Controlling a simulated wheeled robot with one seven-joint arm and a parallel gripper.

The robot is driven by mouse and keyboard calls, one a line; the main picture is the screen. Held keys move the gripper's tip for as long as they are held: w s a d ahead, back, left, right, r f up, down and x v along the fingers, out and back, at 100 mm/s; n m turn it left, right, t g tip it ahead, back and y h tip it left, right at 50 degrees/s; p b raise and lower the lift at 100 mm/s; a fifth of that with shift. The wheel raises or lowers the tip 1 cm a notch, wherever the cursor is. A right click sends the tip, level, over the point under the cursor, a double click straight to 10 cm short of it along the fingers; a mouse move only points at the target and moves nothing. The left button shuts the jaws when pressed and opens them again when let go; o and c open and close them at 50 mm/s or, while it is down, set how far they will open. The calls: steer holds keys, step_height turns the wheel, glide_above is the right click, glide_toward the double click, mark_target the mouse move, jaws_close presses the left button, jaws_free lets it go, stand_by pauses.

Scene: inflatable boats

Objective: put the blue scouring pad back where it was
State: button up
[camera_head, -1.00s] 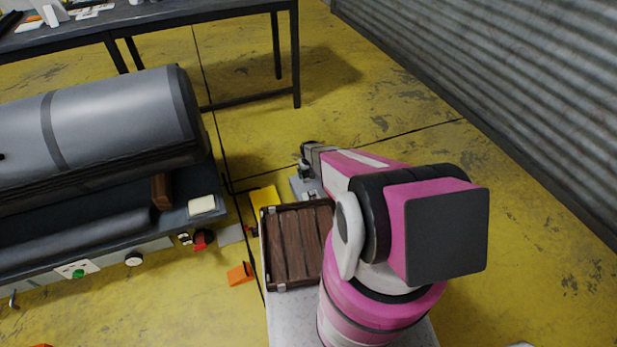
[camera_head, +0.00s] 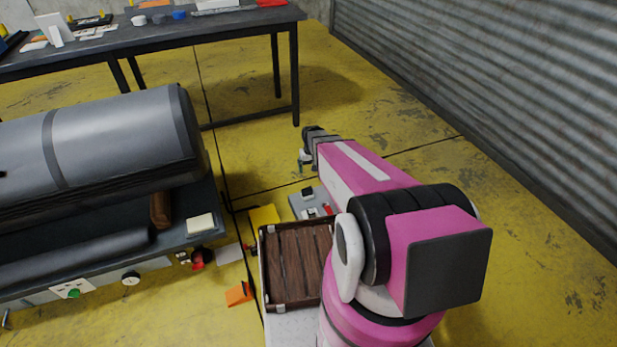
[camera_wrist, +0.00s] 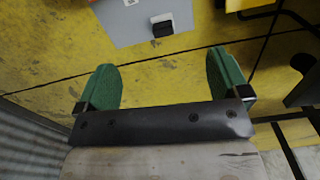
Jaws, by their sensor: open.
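My gripper (camera_head: 305,160) is raised over the yellow floor, beyond the grey board in the head view. In the wrist view its two green-padded fingers (camera_wrist: 165,76) are apart with only floor showing between them. A small blue item (camera_head: 178,15) lies on the far dark table (camera_head: 215,30); it is too small to tell whether it is the blue scouring pad. No other blue pad shows in either view.
A grey board (camera_head: 297,207) with a black block (camera_wrist: 162,27) lies below my gripper. A brown slatted tray (camera_head: 297,262) is beside my arm. A grey inflatable tube (camera_head: 110,130) lies on a bench at left. A corrugated wall (camera_head: 480,80) stands right.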

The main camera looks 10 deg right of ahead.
steer(key=s+r+m, duration=0.1)
steer(key=s+r, duration=1.4)
steer(key=r, duration=0.2)
steer(key=shift+s, duration=0.35)
